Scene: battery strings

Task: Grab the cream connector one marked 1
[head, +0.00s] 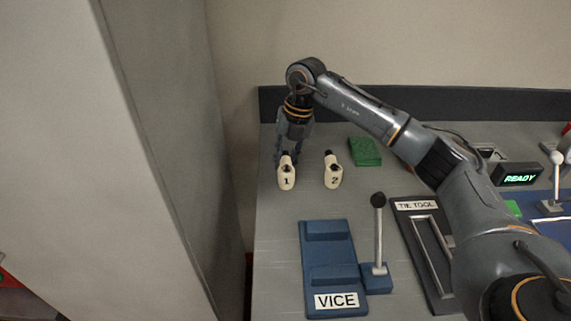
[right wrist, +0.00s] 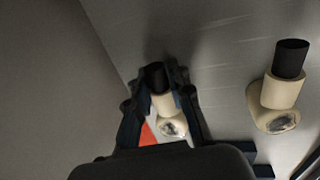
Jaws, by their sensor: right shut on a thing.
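The cream connector marked 1 (head: 286,179) stands on the grey bench at the left in the head view. It has a dark upper end, and it also shows in the right wrist view (right wrist: 164,105). My right gripper (head: 287,156) reaches down to it and is shut on it, with a finger on each side in the right wrist view (right wrist: 160,92). The cream connector marked 2 (head: 333,177) stands to the right, apart from the gripper; it is also at the right of the right wrist view (right wrist: 277,95). My left gripper is not in view.
A green block (head: 365,151) lies behind connector 2. A blue vice (head: 330,258) with a lever (head: 379,235) is in front. A tie tool (head: 427,250) and a READY display (head: 517,174) are to the right. A tall grey panel (head: 150,130) stands left of the bench.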

